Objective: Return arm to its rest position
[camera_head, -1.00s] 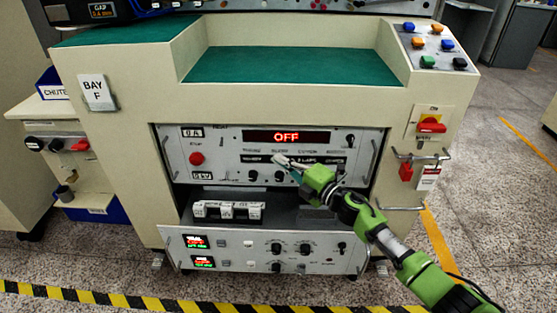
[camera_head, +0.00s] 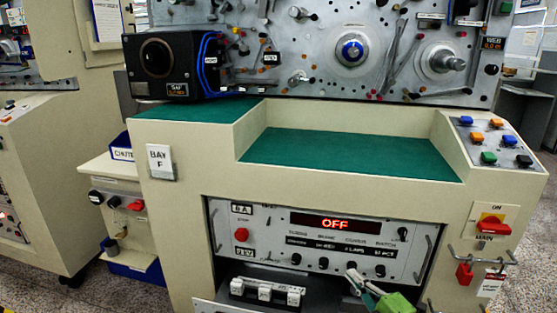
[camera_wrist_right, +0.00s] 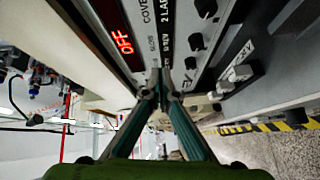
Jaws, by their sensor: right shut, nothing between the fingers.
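My right arm's green gripper (camera_head: 358,284) shows at the bottom edge of the head view, in front of the lower part of the control panel (camera_head: 270,222). Its fingers are closed together and hold nothing. In the right wrist view the two fingers meet at their tips (camera_wrist_right: 158,88), with the panel and its red OFF display (camera_wrist_right: 123,41) beyond them. Whether the tips touch the panel I cannot tell. Most of my right arm is below the head view. My left gripper is not in view.
A bay F cabinet carries a green-topped recess (camera_head: 350,155). White rocker switches (camera_head: 266,291) sit on a shelf below the panel. A red switch (camera_head: 493,226) and wire handles (camera_head: 470,256) stick out at right. A metal spindle panel (camera_head: 400,60) stands above.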

